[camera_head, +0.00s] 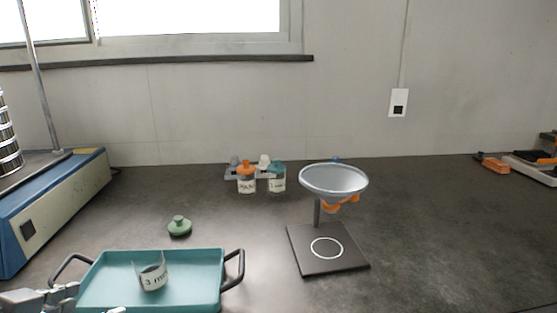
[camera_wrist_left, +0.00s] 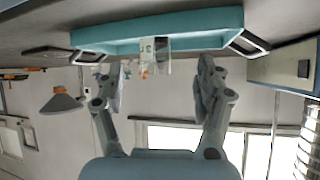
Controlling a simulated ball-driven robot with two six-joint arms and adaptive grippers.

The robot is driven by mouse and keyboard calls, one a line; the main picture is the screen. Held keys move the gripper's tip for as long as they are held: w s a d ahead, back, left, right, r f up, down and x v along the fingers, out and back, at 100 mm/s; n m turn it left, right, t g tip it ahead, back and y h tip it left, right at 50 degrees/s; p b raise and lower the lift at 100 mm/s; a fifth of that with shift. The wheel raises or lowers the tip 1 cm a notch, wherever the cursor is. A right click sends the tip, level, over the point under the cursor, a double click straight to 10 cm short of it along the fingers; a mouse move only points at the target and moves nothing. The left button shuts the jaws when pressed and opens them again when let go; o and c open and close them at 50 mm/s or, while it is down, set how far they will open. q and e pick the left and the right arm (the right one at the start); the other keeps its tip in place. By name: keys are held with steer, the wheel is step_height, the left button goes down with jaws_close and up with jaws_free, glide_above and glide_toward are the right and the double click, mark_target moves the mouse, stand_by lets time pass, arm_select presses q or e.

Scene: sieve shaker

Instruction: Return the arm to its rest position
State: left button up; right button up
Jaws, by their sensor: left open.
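My left gripper (camera_head: 90,303) shows at the bottom left edge of the head view, in front of and partly over the near left part of the teal tray. In the left wrist view, its two fingers (camera_wrist_left: 163,66) are spread apart with nothing held between them. The tray (camera_head: 205,265) rests on the bench with a dark handle at each end; it also shows in the left wrist view (camera_wrist_left: 200,20). An open, lidless jar (camera_head: 153,277) with a white label stands in the tray. My right gripper is not in view.
A green lid (camera_head: 179,226) lies behind the tray. A funnel (camera_head: 334,182) sits on a stand with a dark base (camera_head: 345,262). Lidded jars (camera_head: 247,184) stand in a rack at the back. The blue and cream shaker (camera_head: 50,212) is at left.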

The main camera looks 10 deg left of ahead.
arm_select(q)
steer(key=s+d+f+g+y, duration=0.1)
steer(key=s+d+g, duration=0.25)
steer(key=s, duration=0.35)
steer(key=s+d+f+g, duration=0.1)
steer(key=s+d+g, duration=0.1)
steer(key=s+g, duration=0.35)
steer(key=s+a+f, duration=0.2)
steer(key=f, duration=1.2)
steer(key=s+a+f, duration=0.2)
steer(key=f, duration=1.3)
steer(key=s+f+g, duration=0.1)
steer(key=s+f, duration=1.2)
steer(key=s, duration=0.4)
steer(key=shift+a+f+n, duration=0.15)
steer(key=shift+n, duration=0.25)
